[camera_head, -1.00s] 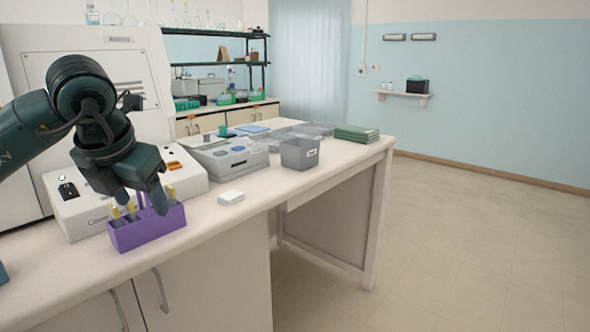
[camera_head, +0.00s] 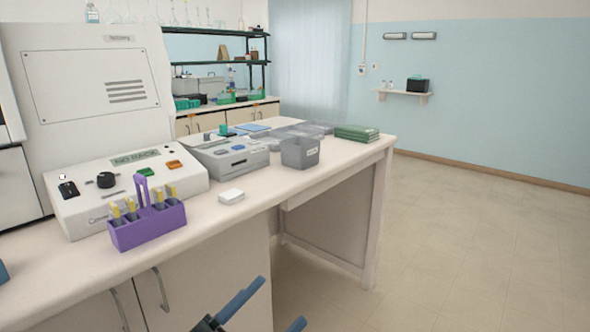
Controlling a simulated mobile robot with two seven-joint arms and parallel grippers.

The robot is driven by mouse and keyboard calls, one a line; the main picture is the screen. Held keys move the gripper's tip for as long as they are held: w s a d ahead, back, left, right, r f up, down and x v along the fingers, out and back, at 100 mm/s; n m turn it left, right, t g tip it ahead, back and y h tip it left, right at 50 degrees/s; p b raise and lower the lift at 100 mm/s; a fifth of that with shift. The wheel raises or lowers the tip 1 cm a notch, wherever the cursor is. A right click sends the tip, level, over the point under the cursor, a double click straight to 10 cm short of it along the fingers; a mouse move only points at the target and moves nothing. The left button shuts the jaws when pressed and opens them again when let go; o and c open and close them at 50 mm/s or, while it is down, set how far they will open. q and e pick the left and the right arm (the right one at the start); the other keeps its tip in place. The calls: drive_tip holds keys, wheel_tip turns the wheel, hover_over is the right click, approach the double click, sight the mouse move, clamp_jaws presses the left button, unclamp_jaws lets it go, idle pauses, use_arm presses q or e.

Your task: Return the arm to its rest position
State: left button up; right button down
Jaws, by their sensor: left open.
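My left gripper (camera_head: 281,300) shows at the bottom edge of the head view, low in front of the bench's cabinet side. Only its two blue-grey fingers and a bit of dark body are in frame. The fingers are apart with nothing between them. The rest of my left arm is out of frame. My right gripper is not in view. The purple rack (camera_head: 147,232) stands upright on the bench, clear of the gripper, with several yellow-topped items in it and a raised handle.
Open floor (camera_head: 450,240) lies to the right of the bench.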

use_arm(q)
drive_tip(key=s+a+f+n+y, duration=0.3)
drive_tip(key=f+n+y, duration=0.25)
drive_tip(key=f, duration=0.25)
drive_tip(key=s+a+f+n+g+y, duration=0.1)
drive_tip(key=s+a+f+n+y, duration=0.3)
drive_tip(key=f+n, duration=0.35)
drive_tip(key=s+a+f+n+y, duration=0.2)
drive_tip(key=a+f+n+y, duration=0.1)
drive_tip(key=f+n+y, duration=0.4)
drive_tip(key=r+m+g+p, duration=0.1)
drive_tip(key=p, duration=0.6)
drive_tip(key=a+r+m+g+p, duration=0.1)
drive_tip(key=r+p, duration=0.1)
drive_tip(key=p, duration=0.5)
drive_tip(key=shift+w+r+m+g, duration=0.2)
drive_tip(key=shift+m+g, duration=0.1)
drive_tip(key=shift+m, duration=0.1)
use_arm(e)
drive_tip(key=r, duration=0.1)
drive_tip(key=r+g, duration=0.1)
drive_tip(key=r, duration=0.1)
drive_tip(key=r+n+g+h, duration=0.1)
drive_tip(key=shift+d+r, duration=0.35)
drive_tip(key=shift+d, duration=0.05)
use_arm(q)
drive_tip(key=shift+f, duration=0.15)
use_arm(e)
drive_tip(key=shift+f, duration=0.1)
